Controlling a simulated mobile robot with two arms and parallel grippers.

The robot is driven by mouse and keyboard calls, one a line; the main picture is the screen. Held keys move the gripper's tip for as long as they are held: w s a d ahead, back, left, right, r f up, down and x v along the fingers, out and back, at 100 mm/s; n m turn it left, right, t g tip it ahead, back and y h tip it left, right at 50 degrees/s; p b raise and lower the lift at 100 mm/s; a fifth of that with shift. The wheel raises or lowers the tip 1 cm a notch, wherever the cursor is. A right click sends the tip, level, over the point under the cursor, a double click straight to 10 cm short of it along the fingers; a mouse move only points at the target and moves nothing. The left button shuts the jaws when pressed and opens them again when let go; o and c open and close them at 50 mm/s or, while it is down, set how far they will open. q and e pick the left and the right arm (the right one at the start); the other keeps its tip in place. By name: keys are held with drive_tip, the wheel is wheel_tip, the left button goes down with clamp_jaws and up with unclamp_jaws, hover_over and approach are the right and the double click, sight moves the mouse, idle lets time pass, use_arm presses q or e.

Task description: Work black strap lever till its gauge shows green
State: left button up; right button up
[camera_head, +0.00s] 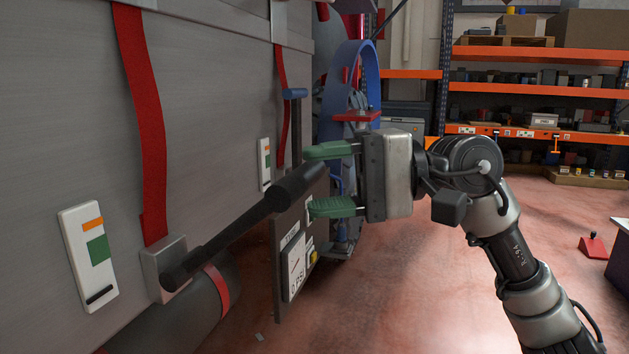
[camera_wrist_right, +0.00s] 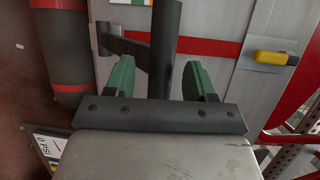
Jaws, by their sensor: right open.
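The black strap lever (camera_head: 237,232) slants up and right from a grey ratchet box (camera_head: 166,262) on the truck's side. Its thick handle end reaches between the green fingers of my right gripper (camera_head: 317,179). That gripper is open, one finger above the handle and one below. In the right wrist view the black lever (camera_wrist_right: 164,50) stands between the fingers (camera_wrist_right: 160,80), with a gap to the right finger. The white gauge (camera_head: 71,232) beside the box has an orange band, a green band below it, and a black mark near the bottom, below the green. My left gripper is out of view.
A second lever with a blue grip (camera_head: 294,94) and its own gauge (camera_head: 265,163) sit farther along. A red strap (camera_head: 146,110) runs down to the box. A dark cylinder (camera_head: 200,310) lies below the lever. Open floor (camera_head: 440,300) lies right.

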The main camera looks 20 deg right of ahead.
drive_tip(key=v, duration=0.9)
drive_tip(key=shift+d, duration=0.3)
drive_tip(key=shift+s, duration=0.15)
